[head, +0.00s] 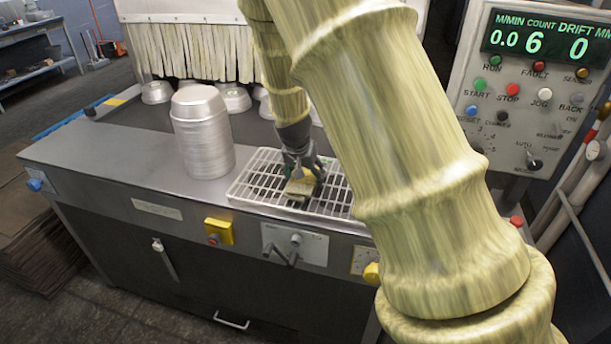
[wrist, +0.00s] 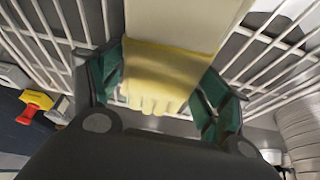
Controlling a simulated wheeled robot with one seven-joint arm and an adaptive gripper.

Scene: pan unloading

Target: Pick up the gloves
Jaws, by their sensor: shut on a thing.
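The gloves (wrist: 160,78) are yellow with a pale cream cuff part. In the wrist view they lie between the two green-padded fingers of my gripper (wrist: 158,98), which is shut on them. In the head view the gloves (head: 299,188) show as a small pale yellow patch at my gripper (head: 305,180), over the white wire rack (head: 250,190). I cannot tell whether the gloves still touch the rack. My arm hides the rack's right part.
A stack of metal pans (head: 203,140) stands left of the rack. Several more pans (head: 235,99) sit behind on the dark belt, before a fringed curtain (head: 185,50). A control panel (head: 540,85) stands at the right. The metal ledge (head: 110,150) left of the stack is clear.

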